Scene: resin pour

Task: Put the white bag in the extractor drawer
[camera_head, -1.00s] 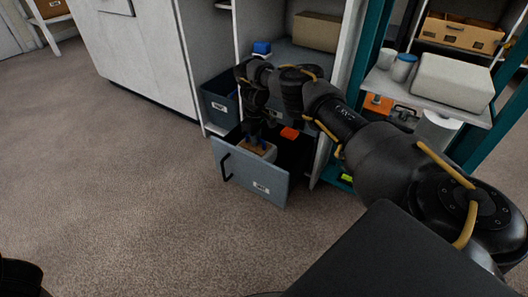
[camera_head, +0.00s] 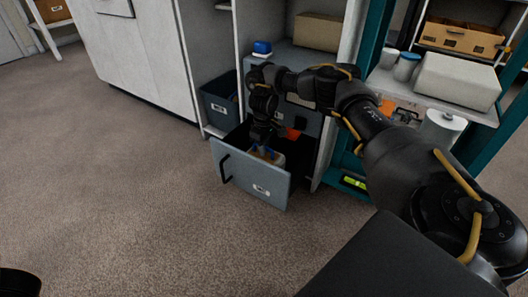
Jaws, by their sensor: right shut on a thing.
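The extractor drawer (camera_head: 250,175) is pulled out low in the cabinet, with a grey front, a black handle and a white label. My right gripper (camera_head: 264,149) reaches down into it from above, with blue at its fingertips. It is shut on a small pale thing with a brownish top, which I take to be the white bag (camera_head: 277,160). The bag is inside the drawer, close behind its front, and is partly hidden by the front and the fingers. I cannot tell whether it touches the drawer floor. My left gripper is not seen.
A dark labelled bin (camera_head: 219,104) stands on the left. A teal rack post (camera_head: 366,45) and a shelf with a white box (camera_head: 456,80) are on the right. The carpet in front is clear.

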